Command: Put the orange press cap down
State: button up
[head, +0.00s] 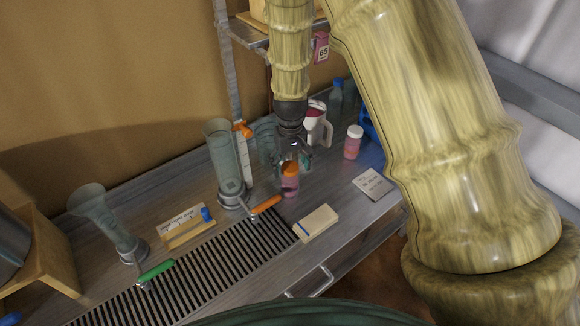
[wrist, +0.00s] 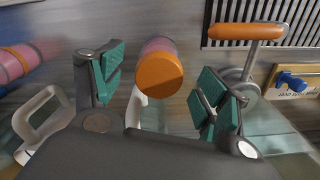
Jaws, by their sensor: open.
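The orange press cap (head: 290,168) sits on top of a pink jar (head: 289,187) that stands on the bench by the slotted grate. In the wrist view the cap (wrist: 160,75) shows as an orange disc with the pink jar (wrist: 158,46) behind it. My gripper (head: 293,150) is open, pointing down just above the cap. In the wrist view its green-padded fingers (wrist: 162,88) stand apart on either side of the cap, with visible gaps. Whether the cap is fully seated on the jar I cannot tell.
A tall glass cylinder (head: 222,158) and an orange-handled tool (head: 266,204) are close on the left. A white jug (head: 318,122) and a white-capped pink jar (head: 353,142) stand behind right. A pale block (head: 316,222) lies in front. A white card (head: 373,184) lies at right.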

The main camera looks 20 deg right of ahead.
jog(key=c, duration=0.9)
jog(key=shift+o, duration=0.2)
